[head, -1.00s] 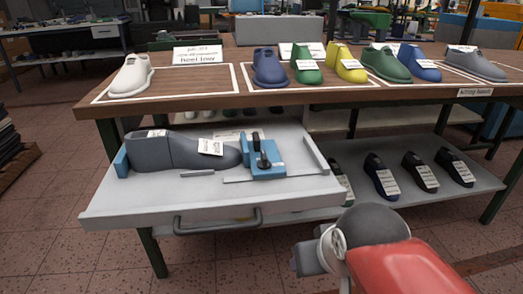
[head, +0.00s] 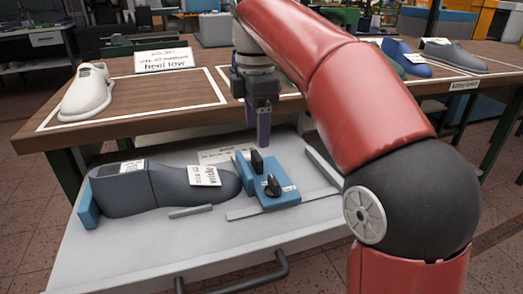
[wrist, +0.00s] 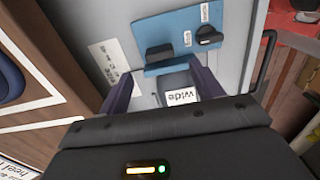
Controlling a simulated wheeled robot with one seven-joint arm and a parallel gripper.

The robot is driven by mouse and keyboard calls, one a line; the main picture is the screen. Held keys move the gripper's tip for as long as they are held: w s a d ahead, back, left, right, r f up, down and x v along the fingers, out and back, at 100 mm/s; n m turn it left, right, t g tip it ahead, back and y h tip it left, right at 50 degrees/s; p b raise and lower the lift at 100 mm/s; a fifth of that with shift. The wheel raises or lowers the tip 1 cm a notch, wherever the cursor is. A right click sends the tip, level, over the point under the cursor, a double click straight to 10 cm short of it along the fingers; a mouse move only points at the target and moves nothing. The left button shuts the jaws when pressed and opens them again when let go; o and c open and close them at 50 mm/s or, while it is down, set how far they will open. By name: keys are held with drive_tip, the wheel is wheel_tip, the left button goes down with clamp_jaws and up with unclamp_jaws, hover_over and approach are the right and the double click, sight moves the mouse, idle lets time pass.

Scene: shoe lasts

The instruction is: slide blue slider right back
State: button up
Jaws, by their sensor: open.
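The blue slider (head: 266,187) with two black knobs sits on the grey drawer tray, at the toe end of a dark grey shoe last (head: 150,189). In the wrist view the slider (wrist: 178,28) lies beyond my fingertips, its black knobs facing the camera. My gripper (head: 263,142) points down above the tray's back part, just behind the slider in the head view. In the wrist view the gripper (wrist: 165,82) is open, with a white "wide" label showing between its fingers. I cannot tell whether a fingertip touches the slider.
A blue end block (head: 87,205) stands at the last's heel. A raised tray edge (head: 322,165) lies right of the slider.

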sight(257, 155)
wheel_tip(257, 155, down, 8)
drive_tip(key=shift+r+b, duration=0.15)
drive_tip(key=shift+b, duration=0.95)
drive_tip(key=c, duration=1.4)
drive_tip(key=d, duration=0.2)
drive_tip(key=w+d+p, duration=0.1)
drive_tip(key=d, duration=0.2)
drive_tip(key=w+d+p, duration=0.1)
drive_tip(key=d, duration=0.1)
drive_tip(key=shift+w+d, duration=0.2)
drive_tip(key=shift+d, duration=0.2)
drive_tip(key=o, duration=1.4)
